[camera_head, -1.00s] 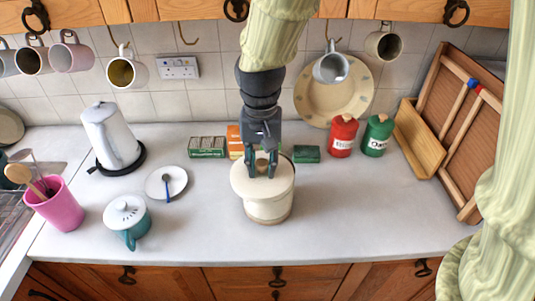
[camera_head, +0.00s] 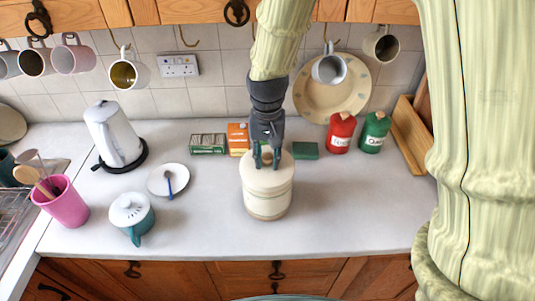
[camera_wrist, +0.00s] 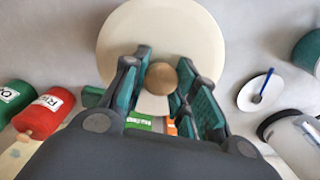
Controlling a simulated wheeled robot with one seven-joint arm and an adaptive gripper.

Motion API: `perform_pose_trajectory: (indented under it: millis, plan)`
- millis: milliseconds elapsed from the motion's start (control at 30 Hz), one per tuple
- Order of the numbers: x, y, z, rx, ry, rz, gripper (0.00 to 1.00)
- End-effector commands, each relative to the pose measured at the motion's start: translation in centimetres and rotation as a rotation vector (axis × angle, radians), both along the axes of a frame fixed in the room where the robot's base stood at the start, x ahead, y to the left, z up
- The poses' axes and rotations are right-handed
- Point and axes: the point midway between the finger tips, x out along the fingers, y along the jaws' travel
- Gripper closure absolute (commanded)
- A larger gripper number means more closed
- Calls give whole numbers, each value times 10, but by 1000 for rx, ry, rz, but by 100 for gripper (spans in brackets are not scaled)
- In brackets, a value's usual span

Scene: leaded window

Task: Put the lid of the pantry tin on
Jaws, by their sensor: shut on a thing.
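The pantry tin (camera_head: 266,205) is a round cream pot standing upright on the worktop, in the middle of the head view. Its cream lid (camera_head: 279,178) lies level over the tin's mouth, in line with its walls. I see no clear gap between them, but cannot tell if it is fully seated. My gripper (camera_head: 266,161) points down from above and is shut on the lid's round wooden knob (camera_wrist: 161,78). In the wrist view the lid (camera_wrist: 160,32) fills the top middle, with fingers on both sides of the knob. It hides the tin there.
Behind the tin stand green (camera_head: 208,144) and orange (camera_head: 238,139) boxes, a small green block (camera_head: 305,151), and red (camera_head: 341,133) and green (camera_head: 375,132) canisters. A teal pot (camera_head: 132,216), saucer (camera_head: 168,180) and kettle (camera_head: 114,135) are to the left. Worktop right of the tin is clear.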

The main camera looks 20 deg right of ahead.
Motion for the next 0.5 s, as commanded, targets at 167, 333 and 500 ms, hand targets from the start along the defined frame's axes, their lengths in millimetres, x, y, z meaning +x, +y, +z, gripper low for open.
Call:
perform_pose_trajectory:
  millis: [167, 333, 500]
  plan:
    - [-3, 0, -4, 0, 6, 1, 100]
    - [-2, 0, -3, 0, 5, 1, 50]
    - [-2, 0, -3, 0, 5, 1, 50]
